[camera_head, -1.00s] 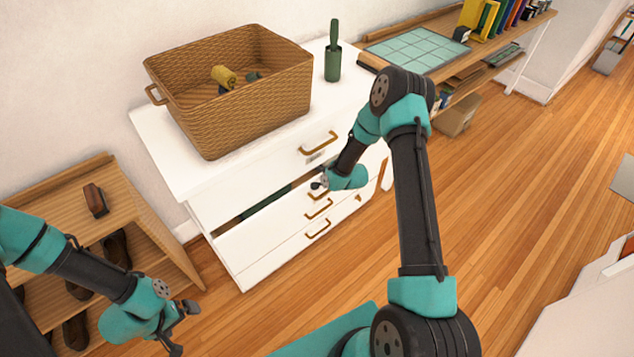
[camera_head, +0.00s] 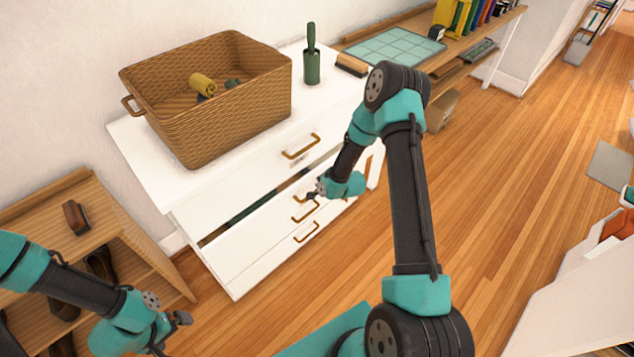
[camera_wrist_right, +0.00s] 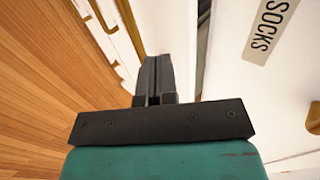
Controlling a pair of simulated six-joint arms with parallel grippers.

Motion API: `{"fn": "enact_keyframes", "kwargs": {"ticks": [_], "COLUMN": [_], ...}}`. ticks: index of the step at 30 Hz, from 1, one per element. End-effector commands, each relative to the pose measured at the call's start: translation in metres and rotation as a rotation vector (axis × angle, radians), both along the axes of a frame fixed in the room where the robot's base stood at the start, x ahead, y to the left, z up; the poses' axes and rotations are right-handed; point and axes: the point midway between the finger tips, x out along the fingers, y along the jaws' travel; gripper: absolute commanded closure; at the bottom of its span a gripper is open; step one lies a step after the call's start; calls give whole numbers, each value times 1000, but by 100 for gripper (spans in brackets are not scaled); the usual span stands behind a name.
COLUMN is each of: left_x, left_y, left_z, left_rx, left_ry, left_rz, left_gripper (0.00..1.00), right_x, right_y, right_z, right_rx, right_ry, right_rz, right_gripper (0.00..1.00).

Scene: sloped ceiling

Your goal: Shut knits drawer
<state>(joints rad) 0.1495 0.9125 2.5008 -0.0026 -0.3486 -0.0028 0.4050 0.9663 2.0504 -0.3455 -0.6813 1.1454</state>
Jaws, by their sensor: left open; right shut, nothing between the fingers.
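A white dresser (camera_head: 150,165) has one drawer (camera_head: 235,245) below the top one standing partly open, with a dark gap above its front. No knits label is readable on it. My right gripper (camera_head: 313,195) is at this drawer's front, close to its upper brown handle (camera_head: 303,211); contact cannot be told. In the right wrist view the right gripper (camera_wrist_right: 153,75) is shut and empty, beside the gap. A panel with a SOCKS label (camera_wrist_right: 270,30) is to its right. My left gripper (camera_head: 173,335) is open and empty, low at the left, away from the dresser.
A wicker basket (camera_head: 215,120) with rolled items and a green lint roller (camera_head: 311,62) stand on the dresser. A wooden shoe rack (camera_head: 120,235) is at left, a wooden desk (camera_head: 480,45) behind at right. Open wooden floor (camera_head: 510,180) lies right.

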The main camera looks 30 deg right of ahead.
Motion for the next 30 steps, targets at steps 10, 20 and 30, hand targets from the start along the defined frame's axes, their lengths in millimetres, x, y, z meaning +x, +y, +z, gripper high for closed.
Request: {"fn": "enact_keyframes", "kwargs": {"ticks": [10, 20, 30], "left_x": [0, 0, 0], "left_y": [0, 0, 0], "left_z": [0, 0, 0], "left_rx": [0, 0, 0], "left_ry": [0, 0, 0], "left_rz": [1, 1, 1], "left_gripper": [0, 0, 0], "right_x": [-44, -60, -59], "right_y": [-11, -14, -12], "right_z": [43, 57, 55], "right_rx": [0, 0, 1], "right_ry": [0, 0, -7], "right_rz": [-1, 0, 4], "right_gripper": [100, 100, 100]}}
